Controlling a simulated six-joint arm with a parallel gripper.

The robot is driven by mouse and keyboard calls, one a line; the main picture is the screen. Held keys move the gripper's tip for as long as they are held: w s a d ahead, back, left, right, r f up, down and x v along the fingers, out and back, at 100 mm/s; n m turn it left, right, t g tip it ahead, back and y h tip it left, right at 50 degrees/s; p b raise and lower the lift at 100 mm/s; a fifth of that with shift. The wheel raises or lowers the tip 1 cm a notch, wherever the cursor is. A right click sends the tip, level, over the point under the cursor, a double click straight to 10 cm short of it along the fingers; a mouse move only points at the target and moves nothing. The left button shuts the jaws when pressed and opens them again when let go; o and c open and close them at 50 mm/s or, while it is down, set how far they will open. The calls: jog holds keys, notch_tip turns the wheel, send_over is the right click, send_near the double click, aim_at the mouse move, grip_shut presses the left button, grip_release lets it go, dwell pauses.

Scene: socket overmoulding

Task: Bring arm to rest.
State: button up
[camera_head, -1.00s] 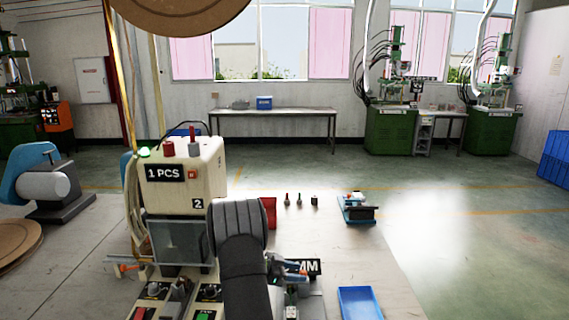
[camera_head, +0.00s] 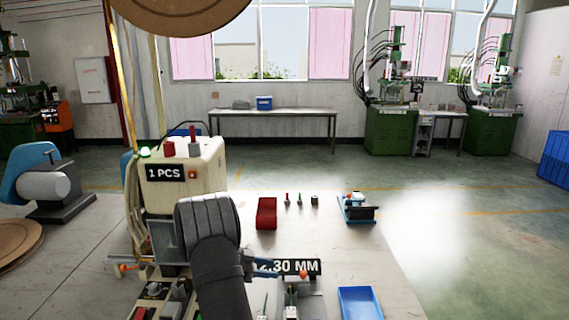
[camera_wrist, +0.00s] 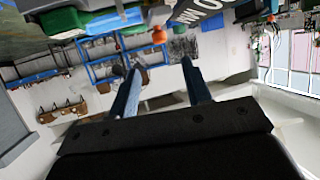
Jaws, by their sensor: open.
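My gripper (camera_wrist: 160,66) shows in the wrist view with its two long fingers apart and nothing between them. In the head view my dark grey arm stands in front of the cream machine labelled "1 PCS" (camera_head: 180,165) and hides its lower right part. A sign reading "2.30 MM" (camera_head: 300,266) stands just right of my arm, above a small fixture (camera_head: 292,300).
On the work table are a red bin (camera_head: 266,213), several small upright tools (camera_head: 299,199), a blue device (camera_head: 357,209) and a blue tray (camera_head: 360,303). The table between the red bin and blue tray is largely clear. A brown disc hangs at the top.

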aim_at(302, 272)
jog(key=x, duration=1.2)
jog(key=shift+d, duration=0.2)
jog(key=d, duration=0.5)
jog(key=s+a+r+n+y, duration=0.3)
jog(key=a+r, duration=0.3)
jog(key=a, duration=0.3)
jog(key=s+a+r+n+y, duration=0.3)
jog(key=s+a+r+y, duration=0.1)
jog(key=a, duration=0.5)
jog(key=shift+a+r+n+g+y, duration=0.35)
jog(key=shift+r+y, duration=0.25)
jog(key=shift+r, duration=0.7)
jog(key=shift+d, duration=0.1)
